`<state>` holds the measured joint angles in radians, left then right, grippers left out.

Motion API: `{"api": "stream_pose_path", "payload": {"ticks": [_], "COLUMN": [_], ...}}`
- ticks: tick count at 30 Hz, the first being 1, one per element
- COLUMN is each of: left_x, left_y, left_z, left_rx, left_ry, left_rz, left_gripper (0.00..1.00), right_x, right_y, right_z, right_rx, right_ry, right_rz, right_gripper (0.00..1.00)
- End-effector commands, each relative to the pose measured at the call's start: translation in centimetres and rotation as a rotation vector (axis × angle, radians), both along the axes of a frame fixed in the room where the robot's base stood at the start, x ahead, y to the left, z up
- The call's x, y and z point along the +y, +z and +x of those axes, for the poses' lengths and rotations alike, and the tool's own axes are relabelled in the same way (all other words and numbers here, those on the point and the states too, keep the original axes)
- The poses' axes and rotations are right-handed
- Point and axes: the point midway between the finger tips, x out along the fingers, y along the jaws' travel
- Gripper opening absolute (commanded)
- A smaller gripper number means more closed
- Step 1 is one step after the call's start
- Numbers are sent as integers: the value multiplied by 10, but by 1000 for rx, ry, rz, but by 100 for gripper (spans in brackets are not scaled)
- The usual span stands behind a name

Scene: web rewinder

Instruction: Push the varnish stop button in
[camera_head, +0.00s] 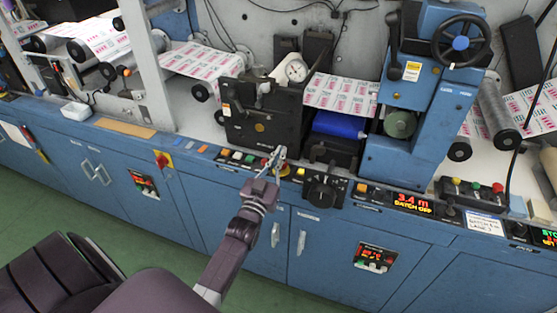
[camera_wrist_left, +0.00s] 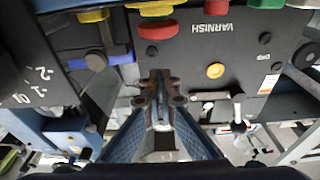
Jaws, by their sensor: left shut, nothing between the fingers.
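In the left wrist view a red button (camera_wrist_left: 158,28), with yellow directly behind it, sits beside the upside-down VARNISH lettering (camera_wrist_left: 208,28). No stop wording is readable. My left gripper (camera_wrist_left: 160,88) is shut and empty. Its fingertips show below the red button in that view, apart from it in the picture. In the head view my left gripper (camera_head: 277,153) is at the front of the dark varnish unit (camera_head: 262,125), over the blue cabinet's control ledge. It partly covers the buttons there. My right gripper is not in view.
Small coloured buttons (camera_head: 237,156) line the ledge left of my gripper. A black knob unit (camera_head: 324,189) stands close on its right. A blue press column (camera_head: 415,105) with a handwheel (camera_head: 461,42) rises farther right. The green floor (camera_head: 75,205) in front is partly clear.

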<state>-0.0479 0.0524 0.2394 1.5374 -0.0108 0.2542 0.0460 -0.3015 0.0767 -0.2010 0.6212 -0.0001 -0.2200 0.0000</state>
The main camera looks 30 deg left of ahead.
Motion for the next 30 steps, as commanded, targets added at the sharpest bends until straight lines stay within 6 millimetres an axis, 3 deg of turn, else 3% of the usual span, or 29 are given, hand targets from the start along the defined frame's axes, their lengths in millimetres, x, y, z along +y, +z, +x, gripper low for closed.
{"api": "stream_pose_path", "payload": {"ticks": [1,6,12,18,30], "left_x": [-4,-11,-17,-20,-20], "left_y": [-17,-20,-21,-21,-20], "left_z": [-17,-52,-79,-89,-89], "left_rx": [17,11,7,5,4], "left_ry": [0,1,1,1,1], "left_rz": [-4,-3,-2,-1,-1], "left_gripper": [0,0,0,0,0], "right_x": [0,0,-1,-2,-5], "right_y": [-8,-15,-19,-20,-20], "right_z": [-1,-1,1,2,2], "right_rx": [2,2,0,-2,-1], "right_ry": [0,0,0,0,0], "right_rz": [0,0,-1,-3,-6], "right_gripper": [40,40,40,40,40]}}
